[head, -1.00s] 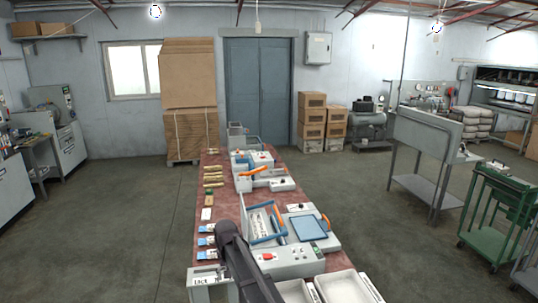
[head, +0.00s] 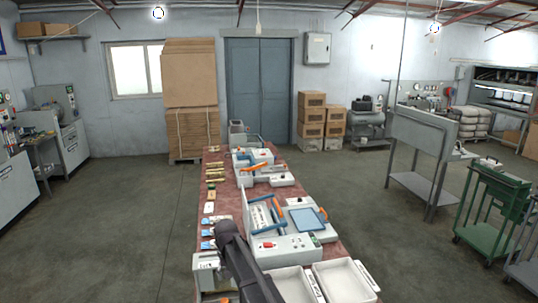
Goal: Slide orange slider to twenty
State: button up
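Small orange parts show on devices along the long red-brown table (head: 237,193): an orange bar (head: 245,170) on a white device farther back, and an orange handle (head: 278,207) on an open blue-framed press (head: 262,217) nearer to me. I cannot tell which, if any, is the orange slider, and no scale or number twenty is readable. My dark arm (head: 250,268) rises from the bottom edge and covers part of the near left of the table. My gripper's fingers do not show.
White trays (head: 343,283) stand at the near right of the table. Small items line its left side. A green cart (head: 490,205) and a grey metal stand (head: 425,160) are on the right. The floor left of the table is clear.

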jog(key=s+d+f+b, duration=0.1)
jog(key=s+d, duration=0.6)
jog(key=d, duration=0.3)
jog(key=s+d+f+m+b, duration=0.1)
jog(key=s+d, duration=0.5)
jog(key=d, duration=0.4)
jog(key=s+d+f+m+b, duration=0.1)
jog(key=s+d, duration=0.6)
jog(key=d, duration=0.3)
jog(key=shift+s+d, duration=0.3)
